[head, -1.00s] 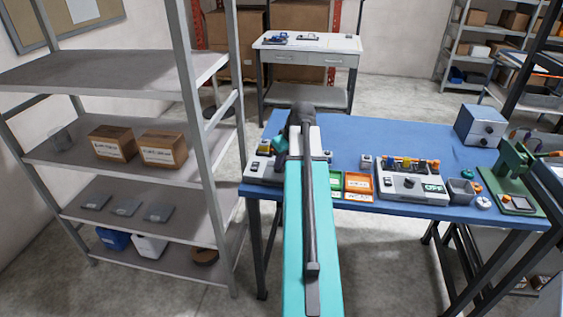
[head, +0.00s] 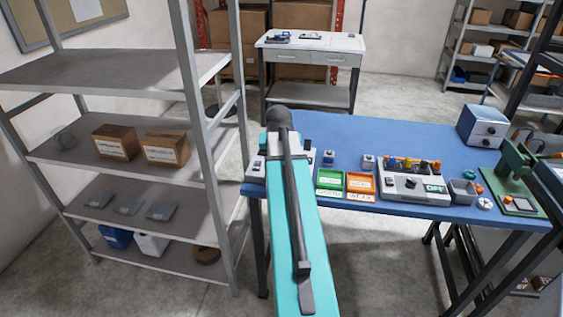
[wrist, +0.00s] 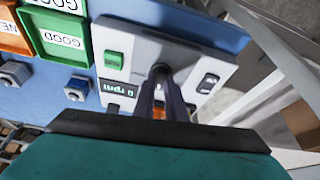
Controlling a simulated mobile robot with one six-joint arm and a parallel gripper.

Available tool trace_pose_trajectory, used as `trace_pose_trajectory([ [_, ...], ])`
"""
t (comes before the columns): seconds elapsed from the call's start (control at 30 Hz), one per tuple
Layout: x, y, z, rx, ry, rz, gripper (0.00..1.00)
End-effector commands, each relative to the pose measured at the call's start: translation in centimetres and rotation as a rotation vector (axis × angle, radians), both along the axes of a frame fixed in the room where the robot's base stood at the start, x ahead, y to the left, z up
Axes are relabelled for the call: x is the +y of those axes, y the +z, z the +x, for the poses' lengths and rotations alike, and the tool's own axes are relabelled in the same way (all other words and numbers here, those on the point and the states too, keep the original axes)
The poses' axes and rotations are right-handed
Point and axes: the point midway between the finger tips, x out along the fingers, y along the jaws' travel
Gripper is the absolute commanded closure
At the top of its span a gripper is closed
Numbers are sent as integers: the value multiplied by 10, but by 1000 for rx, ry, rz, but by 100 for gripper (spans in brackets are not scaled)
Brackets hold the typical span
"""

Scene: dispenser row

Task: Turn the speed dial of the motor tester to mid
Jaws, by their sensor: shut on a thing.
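The motor tester (wrist: 140,45) is a pale panel that fills the middle of the wrist view. It has a green button (wrist: 114,60), a small display (wrist: 118,90) that seems to read 0 rpm, and dark rocker switches (wrist: 208,83). My gripper (wrist: 163,76) is shut on the dark speed dial (wrist: 160,69) at the panel's middle. The fingers hide most of the dial, so its pointer and setting cannot be read. In the head view my arm covers most of the tester; its left end (head: 254,170) shows on the blue bench.
Green (head: 329,182) and orange (head: 361,185) bins stand right of the tester. Further right is a second panel (head: 412,186) with an OFF display. A grey shelf rack (head: 205,110) stands close on the left. The bench's back area (head: 390,135) is clear.

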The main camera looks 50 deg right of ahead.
Motion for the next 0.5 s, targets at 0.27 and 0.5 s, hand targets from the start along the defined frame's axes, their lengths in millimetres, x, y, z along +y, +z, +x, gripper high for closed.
trace_pose_trajectory([
  [0.27,3,0,4,0,-208,4,100],
  [0.5,4,-1,6,1,-362,4,100],
])
